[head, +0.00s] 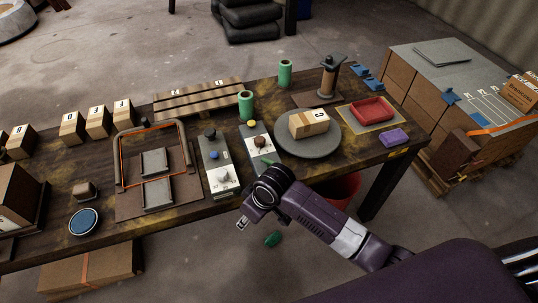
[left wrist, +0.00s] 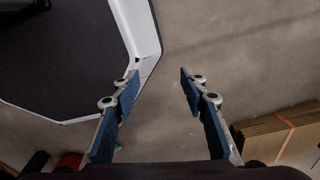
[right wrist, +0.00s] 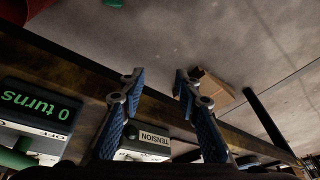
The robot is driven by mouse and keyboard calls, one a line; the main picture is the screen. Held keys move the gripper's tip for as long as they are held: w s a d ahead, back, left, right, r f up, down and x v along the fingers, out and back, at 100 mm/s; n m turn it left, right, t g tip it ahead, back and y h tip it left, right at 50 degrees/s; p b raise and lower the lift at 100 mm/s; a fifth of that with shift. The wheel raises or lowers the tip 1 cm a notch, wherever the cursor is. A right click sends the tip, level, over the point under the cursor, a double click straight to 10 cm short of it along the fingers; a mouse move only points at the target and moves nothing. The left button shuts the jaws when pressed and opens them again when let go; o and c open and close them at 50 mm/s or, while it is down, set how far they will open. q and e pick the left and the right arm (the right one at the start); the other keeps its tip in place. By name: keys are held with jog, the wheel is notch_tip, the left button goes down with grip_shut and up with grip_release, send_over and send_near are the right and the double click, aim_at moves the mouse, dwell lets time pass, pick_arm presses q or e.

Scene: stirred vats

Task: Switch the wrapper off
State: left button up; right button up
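The wrapper appears to be the round grey turntable (head: 290,146) with a cardboard box (head: 309,123) on it and a post with a brown roll (head: 328,80) behind. Left of it are two control boxes: one with a yellow button and brown knob (head: 259,142), one with a black knob and blue button (head: 214,160). Which switch is the wrapper's, and its position, I cannot tell. The right wrist view shows a "0 turns" display (right wrist: 40,108) and a "TENSION" label (right wrist: 154,139). My right gripper (head: 243,223) is open and empty at the table's front edge; my left gripper (left wrist: 160,76) is open and empty.
A strapping frame (head: 125,180), numbered boxes (head: 72,126), green cylinders (head: 246,104), a red tray (head: 371,109) and a purple block (head: 394,137) crowd the table. A red bin (head: 345,188) stands below. A loaded pallet (head: 420,90) is at right.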

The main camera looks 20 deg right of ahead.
notch_tip(320, 180, up, 3)
jog(key=w, duration=0.1)
notch_tip(320, 180, up, 12)
jog(key=n+g+h, duration=0.1)
jog(key=n+h, duration=0.1)
jog(key=h, duration=0.2)
send_over(269, 160)
jog(key=s, duration=0.1)
jog(key=f, duration=0.2)
jog(key=f+p, duration=0.1)
jog(key=f, duration=0.3)
jog(key=shift+w+f, duration=0.3)
jog(key=shift+w, duration=0.05)
pick_arm(q)
jog(key=shift+w+d+r, duration=0.1)
jog(key=shift+w+r, duration=0.1)
jog(key=shift+r, duration=0.25)
jog(key=shift+w+d+r, duration=0.1)
jog(key=shift+w+r, duration=0.05)
jog(key=shift+r, duration=0.3)
pick_arm(e)
jog(key=shift+c, duration=0.4)
pick_arm(q)
jog(key=shift+a, duration=0.1)
pick_arm(e)
grip_shut()
